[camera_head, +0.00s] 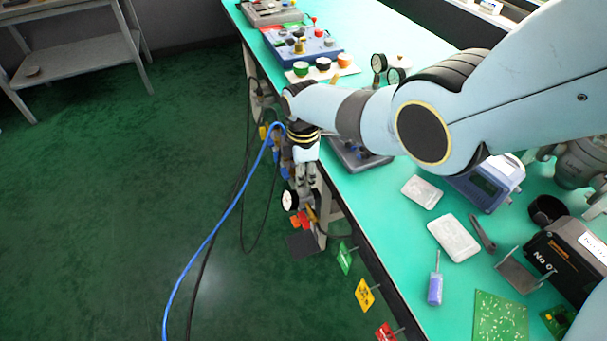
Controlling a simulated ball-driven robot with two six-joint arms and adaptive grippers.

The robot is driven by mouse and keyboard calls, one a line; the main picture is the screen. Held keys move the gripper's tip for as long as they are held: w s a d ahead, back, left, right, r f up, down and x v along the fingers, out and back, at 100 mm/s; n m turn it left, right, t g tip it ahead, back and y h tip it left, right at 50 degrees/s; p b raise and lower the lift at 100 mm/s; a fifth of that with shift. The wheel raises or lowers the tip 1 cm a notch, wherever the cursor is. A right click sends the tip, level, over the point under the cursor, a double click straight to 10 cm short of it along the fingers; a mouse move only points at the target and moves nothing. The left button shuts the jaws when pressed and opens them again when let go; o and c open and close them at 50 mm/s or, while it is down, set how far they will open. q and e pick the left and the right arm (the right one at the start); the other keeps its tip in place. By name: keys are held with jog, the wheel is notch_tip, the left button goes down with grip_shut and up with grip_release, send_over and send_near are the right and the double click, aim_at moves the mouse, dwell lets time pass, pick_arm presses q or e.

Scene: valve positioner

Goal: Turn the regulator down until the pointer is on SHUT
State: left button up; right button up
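My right gripper (303,197) hangs fingers down just off the table's near edge, at the end of my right arm, which reaches in from the right. It is small and partly merged with the parts around it, so I cannot tell whether its fingers are open or shut. A white round dial (289,200) shows at its left side; its pointer and markings are too small to read. Orange-red pieces (299,221) show just below the gripper. I cannot pick out the regulator or the word SHUT for certain. My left gripper is not in view.
Green, yellow (364,295) and red tags stick out from the edge of the green table (395,265). A blue hose (222,215) and black cables hang to the left. A blue-handled screwdriver (435,288), white boxes and a blue control box crowd the table. The floor is open.

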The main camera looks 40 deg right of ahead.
jog(key=o, duration=0.4)
jog(key=shift+c, duration=0.2)
notch_tip(320, 180, up, 12)
dwell(0.4)
dwell(0.4)
